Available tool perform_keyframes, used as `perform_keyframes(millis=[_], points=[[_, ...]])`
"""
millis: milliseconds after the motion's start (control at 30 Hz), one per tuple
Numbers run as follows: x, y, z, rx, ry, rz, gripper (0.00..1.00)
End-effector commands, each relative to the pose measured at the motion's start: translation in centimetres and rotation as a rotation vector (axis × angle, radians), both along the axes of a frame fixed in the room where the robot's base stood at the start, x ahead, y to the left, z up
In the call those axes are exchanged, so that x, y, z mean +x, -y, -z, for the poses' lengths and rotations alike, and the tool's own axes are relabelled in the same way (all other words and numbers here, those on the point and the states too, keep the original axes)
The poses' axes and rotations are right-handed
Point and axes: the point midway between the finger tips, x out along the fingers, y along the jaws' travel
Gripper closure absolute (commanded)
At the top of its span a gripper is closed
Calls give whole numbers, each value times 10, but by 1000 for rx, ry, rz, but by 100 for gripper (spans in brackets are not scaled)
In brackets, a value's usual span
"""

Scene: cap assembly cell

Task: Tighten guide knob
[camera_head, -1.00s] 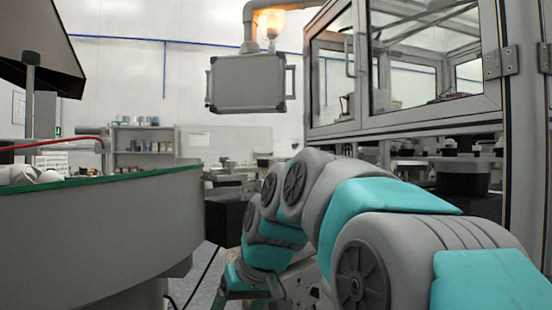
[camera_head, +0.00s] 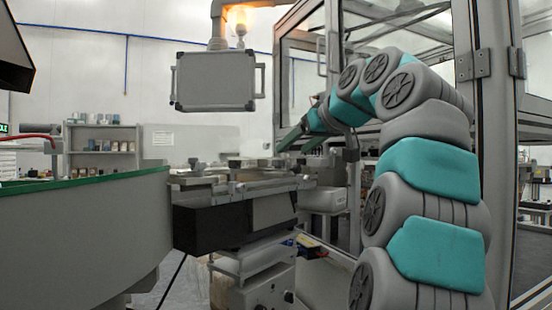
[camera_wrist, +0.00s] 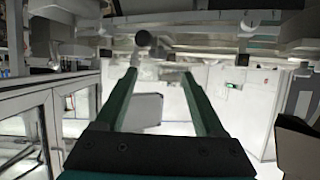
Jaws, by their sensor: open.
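Several dark knobs, one of them (camera_head: 233,160), sit along the metal guide rails (camera_head: 270,186) of the conveyor unit in the head view. I cannot tell which is the guide knob of the task. In the wrist view a round dark knob (camera_wrist: 143,39) hangs from the metal rails just beyond the left fingertip, apart from it as far as I can tell. My gripper (camera_wrist: 159,74) is open, its two green fingers apart with nothing between them. In the head view my gripper (camera_head: 288,138) is small, above the right end of the rails.
A glazed machine enclosure (camera_head: 470,60) stands close to my arm on the right. A grey control box (camera_head: 215,82) hangs above the conveyor. A round feeder with a green rim (camera_head: 80,182) fills the left. A black box (camera_head: 212,225) sits under the rails.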

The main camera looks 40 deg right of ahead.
Motion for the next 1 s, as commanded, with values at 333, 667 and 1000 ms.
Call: perform_keyframes(millis=[333,667,1000], points=[[16,6,6,-6,4,3,29],[61,12,24,-5,3,3,29],[69,13,27,-7,7,4,29]])
